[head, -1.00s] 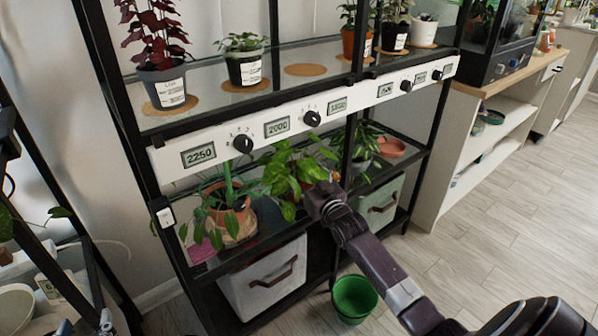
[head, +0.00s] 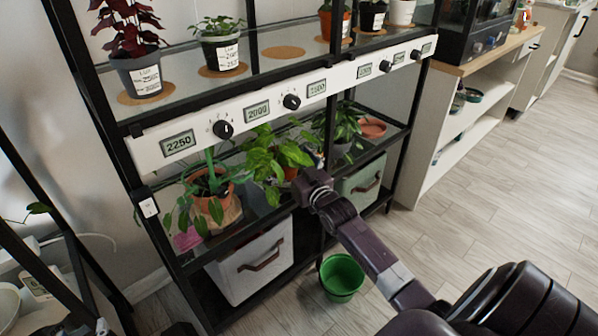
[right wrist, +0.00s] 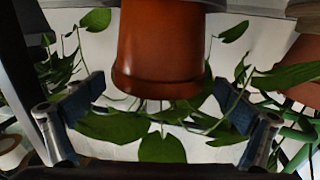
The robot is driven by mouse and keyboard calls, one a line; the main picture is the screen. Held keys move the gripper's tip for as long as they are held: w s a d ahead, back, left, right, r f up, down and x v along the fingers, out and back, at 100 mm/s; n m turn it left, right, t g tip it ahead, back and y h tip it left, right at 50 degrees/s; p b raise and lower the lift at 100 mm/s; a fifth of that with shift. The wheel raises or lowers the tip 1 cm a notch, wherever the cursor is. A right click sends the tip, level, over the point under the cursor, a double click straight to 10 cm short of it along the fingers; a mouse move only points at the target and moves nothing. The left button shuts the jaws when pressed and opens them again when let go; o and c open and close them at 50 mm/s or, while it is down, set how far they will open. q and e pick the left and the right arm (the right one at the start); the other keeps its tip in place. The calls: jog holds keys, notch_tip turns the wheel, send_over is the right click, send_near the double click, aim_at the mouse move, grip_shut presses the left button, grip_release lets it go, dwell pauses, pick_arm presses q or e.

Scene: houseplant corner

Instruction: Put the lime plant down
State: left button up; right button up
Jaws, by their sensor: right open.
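The lime plant (head: 268,160), with broad bright green leaves, stands on the lower glass shelf in the head view. Its orange-brown pot (right wrist: 160,50) fills the upper middle of the right wrist view, with leaves below the pot in that picture. My right gripper (head: 308,172) reaches into the shelf from the front right, at the plant's right side. In the right wrist view the two fingers (right wrist: 165,108) are spread wide, one on each side of the pot, with gaps between them and it. The leaves hide most of the pot in the head view. My left gripper is not in view.
A terracotta-potted plant (head: 208,205) stands close on the left, and another leafy plant (head: 345,130) on the right. An empty terracotta saucer (head: 373,128) lies further right. The white control rail (head: 240,118) runs above. A green bucket (head: 341,275) stands on the floor.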

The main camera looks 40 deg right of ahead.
jog(key=s+a+p, duration=0.1)
jog(key=s+p, duration=0.1)
jog(key=s, duration=0.7)
jog(key=s+a+f+n+g+y, duration=0.1)
jog(key=s+a+f+g, duration=0.3)
jog(key=a, duration=0.4)
jog(key=s+a+f+n+g+y, duration=0.1)
jog(key=s+a+f+g, duration=0.1)
jog(key=s+a+f, duration=0.35)
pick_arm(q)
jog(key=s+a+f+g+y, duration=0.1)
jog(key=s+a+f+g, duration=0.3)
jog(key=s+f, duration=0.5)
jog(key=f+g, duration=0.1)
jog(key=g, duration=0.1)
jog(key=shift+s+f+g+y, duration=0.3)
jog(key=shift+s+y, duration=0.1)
pick_arm(e)
jog(key=s+a+n+g+y, duration=0.1)
jog(key=s+a+g, duration=0.3)
jog(key=s+a, duration=0.6)
jog(key=s, duration=0.3)
jog(key=shift+g, duration=0.3)
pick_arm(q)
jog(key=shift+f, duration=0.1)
